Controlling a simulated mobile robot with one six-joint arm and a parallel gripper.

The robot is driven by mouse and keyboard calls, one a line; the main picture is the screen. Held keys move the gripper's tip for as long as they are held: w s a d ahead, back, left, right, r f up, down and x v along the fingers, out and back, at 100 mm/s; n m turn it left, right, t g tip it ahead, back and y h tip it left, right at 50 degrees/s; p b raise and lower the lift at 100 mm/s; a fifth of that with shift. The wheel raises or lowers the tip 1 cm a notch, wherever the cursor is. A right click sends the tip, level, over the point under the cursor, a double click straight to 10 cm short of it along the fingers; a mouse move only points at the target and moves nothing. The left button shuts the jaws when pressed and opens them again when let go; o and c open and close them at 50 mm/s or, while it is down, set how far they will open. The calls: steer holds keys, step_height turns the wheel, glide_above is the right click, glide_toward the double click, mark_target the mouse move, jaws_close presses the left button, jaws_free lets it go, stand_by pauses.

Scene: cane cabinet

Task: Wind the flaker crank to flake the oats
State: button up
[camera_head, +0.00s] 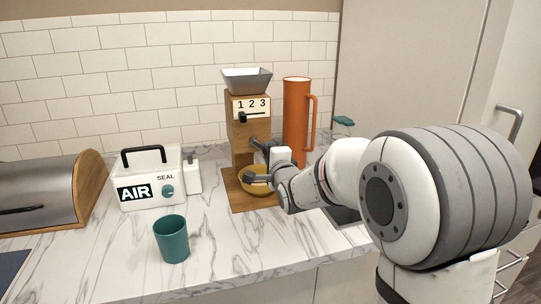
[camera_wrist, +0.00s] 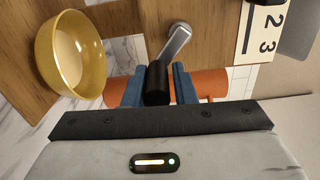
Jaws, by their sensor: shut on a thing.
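The flaker (camera_head: 240,138) is a wooden stand with a grey hopper (camera_head: 247,79) on top and a dial plate marked 1 2 3 (camera_head: 251,107). A yellow bowl (camera_head: 256,181) sits on its wooden base; the wrist view shows pale contents in the bowl (camera_wrist: 72,55). The crank (camera_wrist: 176,42) is a grey metal arm with a black handle (camera_wrist: 157,80). In the wrist view, the blue fingers of my gripper (camera_wrist: 157,88) are shut around this black handle. In the head view, my gripper (camera_head: 268,160) is at the flaker's front, partly hidden by my wrist.
An orange pitcher (camera_head: 296,120) stands just right of the flaker, behind my arm. The front middle counter (camera_head: 225,245) is clear.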

steer(key=shift+f, duration=0.1)
steer(key=o, duration=0.9)
steer(key=shift+b+v, duration=0.45)
steer(key=shift+v, duration=3.45)
steer(key=shift+a, duration=0.1)
